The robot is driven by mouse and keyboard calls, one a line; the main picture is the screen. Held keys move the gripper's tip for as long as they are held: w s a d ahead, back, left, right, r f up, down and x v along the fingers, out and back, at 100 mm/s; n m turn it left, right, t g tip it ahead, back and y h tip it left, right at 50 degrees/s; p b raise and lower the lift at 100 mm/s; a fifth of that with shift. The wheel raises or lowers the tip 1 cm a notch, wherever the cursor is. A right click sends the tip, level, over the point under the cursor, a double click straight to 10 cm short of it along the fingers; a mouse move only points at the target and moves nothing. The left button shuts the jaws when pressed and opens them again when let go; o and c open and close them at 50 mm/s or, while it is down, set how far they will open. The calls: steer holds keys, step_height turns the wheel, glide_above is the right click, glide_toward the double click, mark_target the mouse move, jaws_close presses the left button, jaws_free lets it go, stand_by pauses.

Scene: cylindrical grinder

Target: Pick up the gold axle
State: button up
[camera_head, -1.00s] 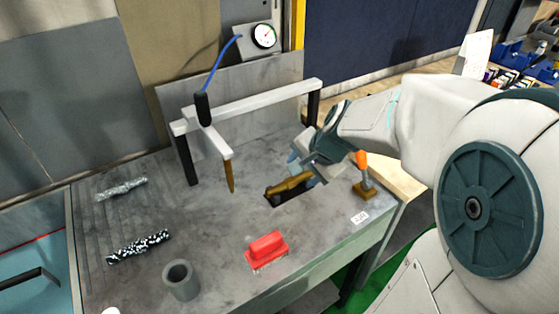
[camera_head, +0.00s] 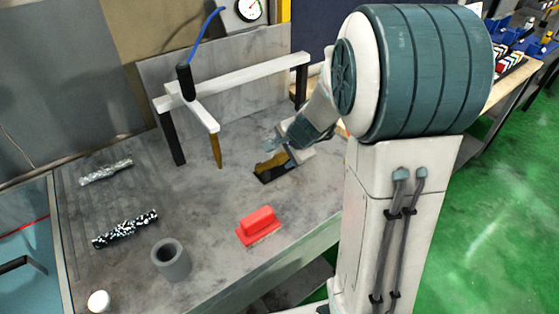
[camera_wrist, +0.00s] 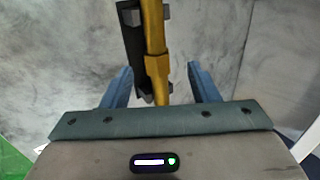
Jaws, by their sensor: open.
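The gold axle (camera_head: 272,163) lies on a black holder (camera_head: 264,178) on the grey worktop. My gripper (camera_head: 285,146) is close to the axle's right end and partly hides it. In the wrist view the axle (camera_wrist: 154,45) runs from the top edge down to between the two blue fingers of my gripper (camera_wrist: 161,82). The fingers are open, with a gap on each side of the axle. The black holder (camera_wrist: 131,50) shows along the axle's left side.
A red-handled brush (camera_head: 258,224) and a grey cup (camera_head: 171,261) stand in front. A white gantry (camera_head: 235,82) with a hanging brown-tipped probe (camera_head: 215,150) rises to the left of my gripper. A speckled bar (camera_head: 125,229) and a silver bar (camera_head: 106,172) lie at left.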

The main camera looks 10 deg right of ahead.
mark_target(282, 157)
steer(key=x, duration=0.3)
steer(key=d+x, duration=0.1)
steer(key=shift+w+a+f+b, duration=0.1)
steer(key=shift+f+b, duration=0.25)
steer(key=shift+b, duration=0.05)
jaws_close()
steer(key=shift+r, duration=0.1)
steer(key=shift+r, duration=0.1)
